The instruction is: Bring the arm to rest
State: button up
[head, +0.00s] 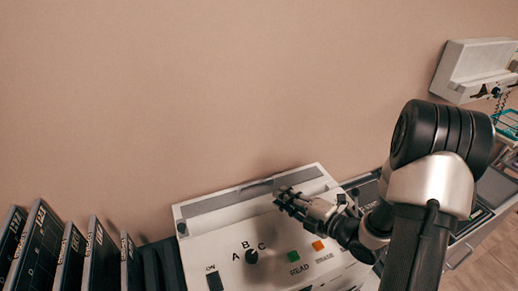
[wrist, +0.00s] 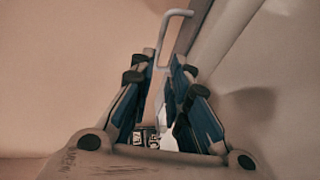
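My gripper (head: 287,202) hangs over the back part of a white control console (head: 217,250), near its raised rear strip (head: 240,203). The arm reaches in from the right of the head view. In the wrist view the two fingers (wrist: 162,65) stand apart with a gap between them. No object is clearly held. A thin grey bent bar (wrist: 175,14) shows beyond the fingertips; I cannot tell how far off it is.
The console has a dial (head: 251,257), a green button (head: 294,256) and an orange button (head: 318,245). Dark binders (head: 72,258) stand at the left. A white wall box (head: 475,66) hangs at upper right. The wall (head: 200,90) behind is bare.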

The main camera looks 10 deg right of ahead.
jog(key=shift+w+d+r, duration=0.1)
jog(key=shift+w+r, duration=0.1)
jog(key=shift+w, duration=0.1)
jog(key=w+d+r+m+h, duration=0.1)
jog(key=w+r+m+g+h, duration=0.1)
jog(key=h, duration=0.1)
jog(key=shift+d, duration=0.35)
jog(key=s+d+r+m+g+h, duration=0.3)
jog(key=s+r+m+h, duration=0.45)
jog(key=r+m, duration=0.35)
jog(key=s+a+m+g, duration=0.1)
jog(key=s+a+m, duration=0.2)
jog(key=s, duration=0.4)
jog(key=s+a+r+m+g+y, duration=0.1)
jog(key=s+a+m+g, duration=0.1)
jog(key=s+a+m, duration=0.2)
jog(key=s+a+m+g+y, duration=0.1)
jog(key=s+a+m+g, duration=0.1)
jog(key=s, duration=0.8)
jog(key=shift+a+r+m, duration=0.25)
jog(key=shift+a+m, duration=0.45)
jog(key=shift+a, duration=0.2)
